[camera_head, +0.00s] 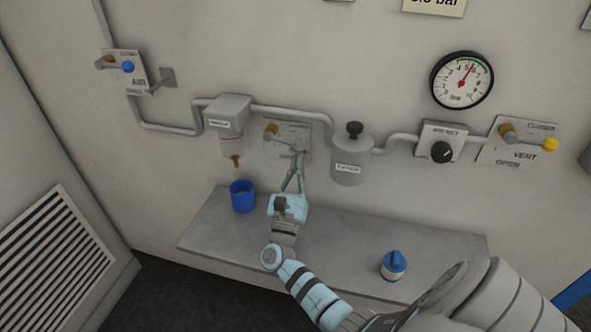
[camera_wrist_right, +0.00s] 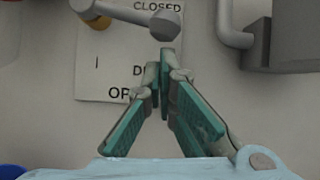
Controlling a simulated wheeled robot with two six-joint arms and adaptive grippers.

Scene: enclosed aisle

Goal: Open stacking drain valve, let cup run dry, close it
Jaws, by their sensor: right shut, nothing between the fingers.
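The drain valve has a brass hub (camera_head: 270,131) and a grey lever pointing right on a white plate. In the wrist view, the lever's round grey knob (camera_wrist_right: 165,25) sits just under the word CLOSED; other lettering is partly hidden by my fingers. My right gripper (camera_head: 297,160) is shut and empty, its green-padded fingertips (camera_wrist_right: 167,58) just below the knob; I cannot tell whether they touch it. Left of it, a grey unit (camera_head: 228,112) has a bowl (camera_head: 232,147) with a brass outlet (camera_head: 236,161) underneath. A blue cup (camera_head: 242,197) stands upright on the shelf below. My left gripper is out of view.
A grey shelf (camera_head: 210,237) runs along the wall; a blue-topped container (camera_head: 394,265) stands on its right part. A grey canister (camera_head: 350,165) hangs close right of the valve. Pipes, a gauge (camera_head: 461,80), the air valve (camera_head: 128,67) and vent valve (camera_head: 550,144) line the wall.

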